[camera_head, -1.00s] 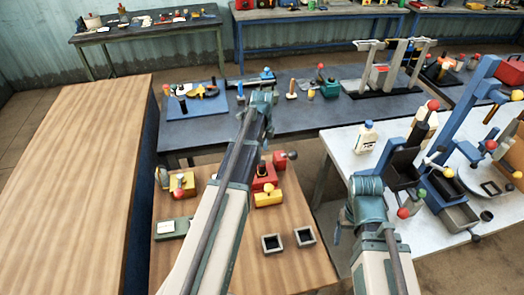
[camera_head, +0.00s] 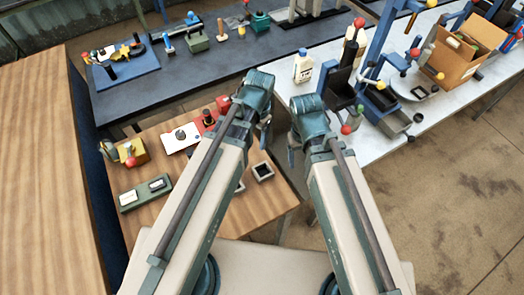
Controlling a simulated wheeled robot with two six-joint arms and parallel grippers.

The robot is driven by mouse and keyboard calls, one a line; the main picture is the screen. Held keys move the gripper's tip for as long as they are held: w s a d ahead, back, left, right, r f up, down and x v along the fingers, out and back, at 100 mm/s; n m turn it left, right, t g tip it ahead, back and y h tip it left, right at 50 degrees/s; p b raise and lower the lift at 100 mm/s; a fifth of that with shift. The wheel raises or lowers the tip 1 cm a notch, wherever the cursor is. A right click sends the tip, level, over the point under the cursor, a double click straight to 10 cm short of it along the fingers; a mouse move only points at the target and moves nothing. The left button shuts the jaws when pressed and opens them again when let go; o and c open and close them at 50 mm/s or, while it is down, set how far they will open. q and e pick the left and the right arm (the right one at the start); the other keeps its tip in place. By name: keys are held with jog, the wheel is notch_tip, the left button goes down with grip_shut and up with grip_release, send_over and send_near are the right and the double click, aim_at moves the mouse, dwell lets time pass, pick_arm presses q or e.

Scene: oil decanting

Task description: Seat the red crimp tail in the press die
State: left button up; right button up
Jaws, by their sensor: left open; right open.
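I cannot pick out the red crimp tail or the press die for certain. Red-topped parts (camera_head: 207,118) stand on the small wooden table, partly hidden behind my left arm. A white plate with a black knob (camera_head: 182,138) and a yellow block with a red ball (camera_head: 130,155) are on the same table. My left gripper (camera_head: 265,134) is open over the table's right edge, its fingers small and partly hidden. My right gripper (camera_head: 292,154) is open just right of it, over the gap before the white table. I see nothing held in either.
A green box with two pale pieces (camera_head: 145,191) and a dark square tray (camera_head: 263,172) lie on the wooden table (camera_head: 190,180). The white table (camera_head: 400,150) holds blue lever stands, a white bottle (camera_head: 303,66) and a cardboard box (camera_head: 462,58). Bare floor is at the right.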

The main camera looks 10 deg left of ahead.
pick_arm(q)
jog(key=s+d+n, duration=0.3)
jog(key=s, duration=0.3)
jog(key=shift+d, duration=0.35)
notch_tip(320, 180, down, 6)
jog(key=b, duration=0.5)
jog(key=shift+r+b, duration=0.15)
jog(key=shift+b, duration=0.2)
dwell(1.2)
